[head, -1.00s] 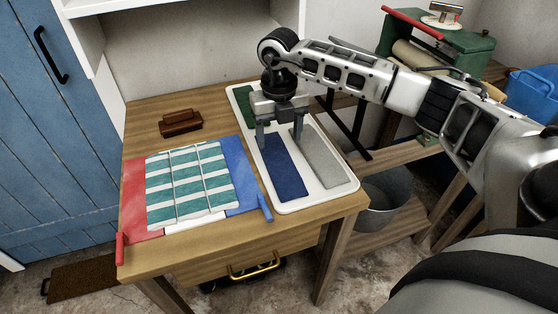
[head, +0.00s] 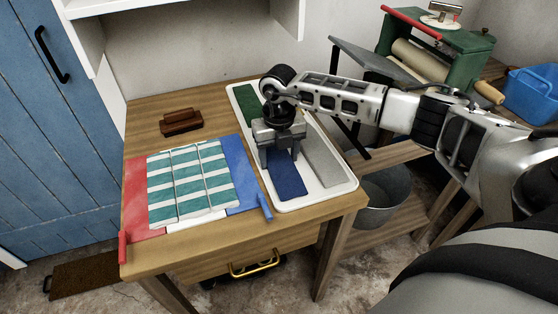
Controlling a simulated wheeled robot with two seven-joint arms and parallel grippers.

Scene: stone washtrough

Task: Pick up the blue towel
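The blue towel (head: 288,182) is a dark blue folded strip lying in the white tray (head: 323,201) on the wooden table. My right gripper (head: 280,160) is low over the towel's far part, pointing down. Its two fingers are apart, one near each long side of the towel, and the towel's far end is hidden behind the gripper. I cannot tell whether the fingers touch it. A grey towel (head: 322,162) lies to its right and a green one (head: 257,103) at the tray's far end. My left gripper is not in view.
Left of the tray lies a striped green-and-white cloth (head: 188,182) on a red, white and blue board (head: 243,175). A brown wooden brush-like block (head: 181,122) sits behind it. A metal bucket (head: 386,198) stands right of the table, near a green roller machine (head: 440,50).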

